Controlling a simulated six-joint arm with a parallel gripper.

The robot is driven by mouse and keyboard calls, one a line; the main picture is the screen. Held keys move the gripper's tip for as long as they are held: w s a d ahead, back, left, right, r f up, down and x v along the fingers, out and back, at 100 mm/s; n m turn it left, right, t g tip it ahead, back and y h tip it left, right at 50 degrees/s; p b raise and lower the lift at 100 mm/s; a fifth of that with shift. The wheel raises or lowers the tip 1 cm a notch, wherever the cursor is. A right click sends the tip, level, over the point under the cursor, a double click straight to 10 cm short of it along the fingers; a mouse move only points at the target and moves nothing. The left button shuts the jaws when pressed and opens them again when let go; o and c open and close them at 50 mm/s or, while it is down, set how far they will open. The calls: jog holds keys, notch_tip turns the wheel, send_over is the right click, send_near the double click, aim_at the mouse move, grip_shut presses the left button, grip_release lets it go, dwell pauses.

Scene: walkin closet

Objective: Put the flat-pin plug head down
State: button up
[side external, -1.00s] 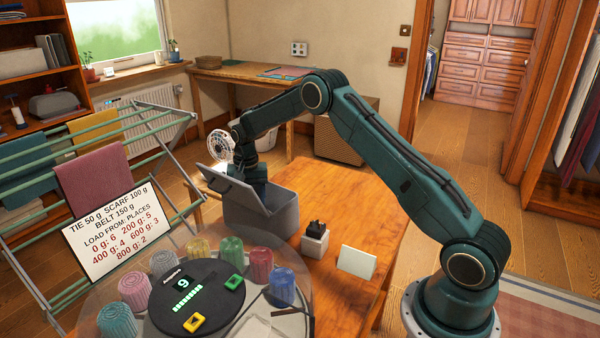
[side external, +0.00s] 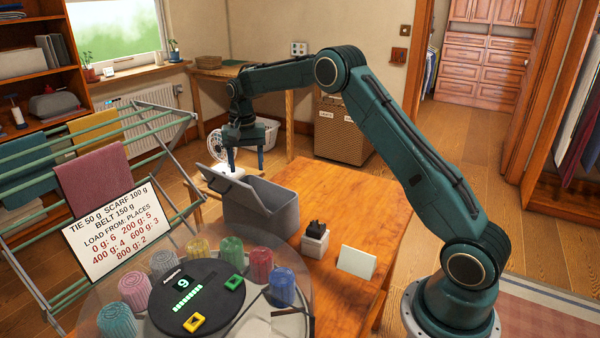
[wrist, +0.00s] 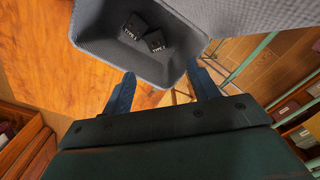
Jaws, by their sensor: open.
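Two small black blocks with white "TYPE" lettering lie side by side in the grey bin (wrist: 100,62) in the wrist view, one on the left (wrist: 134,27) and one on the right (wrist: 155,41). They seem to be plug heads; no pins are discernible, so I cannot tell which is the flat-pin one. In the side view the wall of the bin (side external: 268,212) hides its inside. My gripper (side external: 230,172) is open and empty above the bin's far left end, and its spread fingers show in the wrist view (wrist: 162,76).
A round dial device with coloured ribbed cups (side external: 195,290) is in front. A drying rack (side external: 120,150) stands left. The table's right side is clear.

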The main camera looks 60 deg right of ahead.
dwell(0.5)
jog(key=s+a+r+n+t, duration=0.1)
jog(key=s+a+r+n, duration=0.3)
jog(key=s+r, duration=0.5)
jog(key=s+a+r+n+t, duration=0.1)
jog(key=s+a+r+t, duration=0.1)
jog(key=s+a+r, duration=0.45)
jog(key=s+a+n+t, duration=0.1)
jog(key=s+a+n, duration=0.1)
jog(key=s, duration=1)
jog(key=s+a+f+n+t, duration=0.1)
jog(key=s+a+n, duration=0.1)
jog(key=s, duration=0.9)
jog(key=shift+s+f+n+t, duration=0.2)
jog(key=shift+s+n+t, duration=0.15)
jog(key=shift+n, duration=0.25)
